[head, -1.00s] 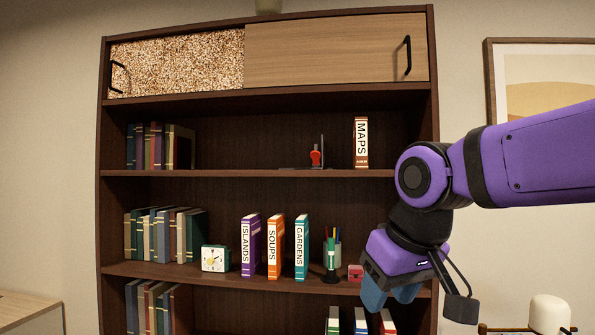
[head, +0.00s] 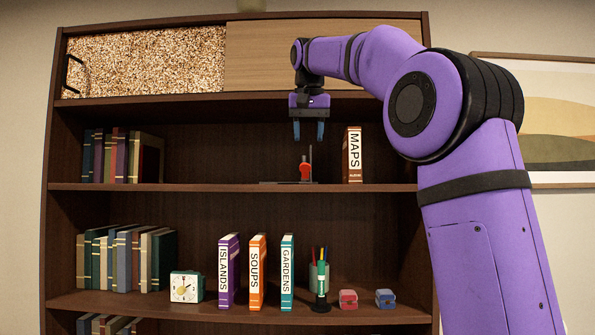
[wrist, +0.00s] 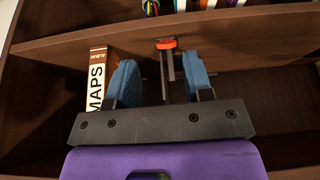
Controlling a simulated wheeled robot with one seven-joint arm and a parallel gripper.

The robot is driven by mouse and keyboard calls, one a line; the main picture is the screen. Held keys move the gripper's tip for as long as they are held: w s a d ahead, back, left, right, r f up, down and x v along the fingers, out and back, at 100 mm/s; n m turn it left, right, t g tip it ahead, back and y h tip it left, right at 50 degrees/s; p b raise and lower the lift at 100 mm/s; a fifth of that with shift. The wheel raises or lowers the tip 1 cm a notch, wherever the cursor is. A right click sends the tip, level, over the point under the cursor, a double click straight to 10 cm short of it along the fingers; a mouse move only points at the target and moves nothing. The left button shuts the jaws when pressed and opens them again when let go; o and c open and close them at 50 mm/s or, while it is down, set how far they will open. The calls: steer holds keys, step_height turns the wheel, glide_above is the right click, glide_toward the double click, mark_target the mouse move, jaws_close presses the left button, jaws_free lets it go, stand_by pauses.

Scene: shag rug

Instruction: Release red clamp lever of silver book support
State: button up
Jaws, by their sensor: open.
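The silver book support stands on the upper open shelf, left of the MAPS book; its thin upright plate (head: 310,160) shows in the head view. Its red clamp lever (head: 305,171) is at the front of the support. In the wrist view the red lever (wrist: 166,43) shows beyond the fingertips, in line with the gap between them. My gripper (head: 309,138) points down above the lever, its blue fingers apart and empty. The same gripper (wrist: 162,75) shows open in the wrist view. The fingers look clear of the support.
The MAPS book (head: 352,155) stands close to the right of the support. Several dark books (head: 120,157) stand at the shelf's left end, with bare shelf between. The sliding door (head: 300,55) is above. The lower shelf holds books, a clock (head: 186,287) and a pen cup.

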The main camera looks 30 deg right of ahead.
mark_target(305, 164)
steer(key=shift+m, duration=0.3)
steer(key=w+d+f, duration=0.1)
steer(key=w+f, duration=0.1)
steer(key=w+d+f, duration=0.1)
steer(key=w+f, duration=0.1)
steer(key=f, duration=0.1)
steer(key=w+d+f, duration=0.1)
steer(key=w+f, duration=0.1)
steer(key=f, duration=0.1)
steer(key=shift+w+d+f, duration=0.15)
steer(key=shift+w+f, duration=0.05)
steer(key=shift+f, duration=0.05)
